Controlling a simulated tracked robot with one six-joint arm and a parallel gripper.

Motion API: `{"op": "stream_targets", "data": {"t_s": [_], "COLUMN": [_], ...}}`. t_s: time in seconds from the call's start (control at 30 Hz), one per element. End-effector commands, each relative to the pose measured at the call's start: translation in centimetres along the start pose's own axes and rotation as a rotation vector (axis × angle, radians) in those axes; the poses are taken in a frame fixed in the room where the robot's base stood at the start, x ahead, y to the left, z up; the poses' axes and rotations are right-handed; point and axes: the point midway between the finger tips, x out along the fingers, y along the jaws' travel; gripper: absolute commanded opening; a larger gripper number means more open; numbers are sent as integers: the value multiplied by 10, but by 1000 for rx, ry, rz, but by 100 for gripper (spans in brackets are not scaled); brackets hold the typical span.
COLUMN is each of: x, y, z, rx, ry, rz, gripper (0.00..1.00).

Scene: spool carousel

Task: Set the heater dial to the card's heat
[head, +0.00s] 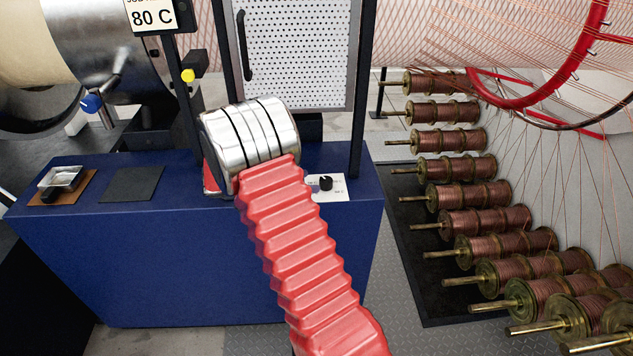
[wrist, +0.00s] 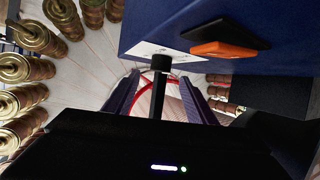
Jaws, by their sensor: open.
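The card (head: 152,16) at the top of the head view reads 80 C. The heater dial (head: 326,183) is a small black knob on a white plate (head: 338,190) on the blue bench, just right of my red arm. Its setting is too small to read. In the wrist view a black knob, apparently the dial (wrist: 161,62), shows against the white plate between the two dark fingers of my gripper (wrist: 160,80). The fingers are apart and empty; I cannot tell how far ahead the knob is. My silver wrist hides the fingers in the head view.
A perforated guard door (head: 300,55) stands behind. Several copper-wire spools (head: 460,167) line the right side. A blue-knobbed lever (head: 93,102) is at upper left.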

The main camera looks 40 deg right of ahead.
Motion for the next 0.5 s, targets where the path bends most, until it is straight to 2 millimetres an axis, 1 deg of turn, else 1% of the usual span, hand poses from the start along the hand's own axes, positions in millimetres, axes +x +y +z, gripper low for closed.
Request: {"op": "stream_targets", "data": {"t_s": [0.03,0.1,0.23,0.33,0.5], "x": [-10,-23,-40,-48,-52], "y": [-1,-1,0,0,1], "z": [0,0,0,0,0], "rx": [1,2,1,1,0], "ry": [-1,0,0,0,0], "rz": [-3,-4,-2,0,1], "gripper": [51,51,51,51,51]}}
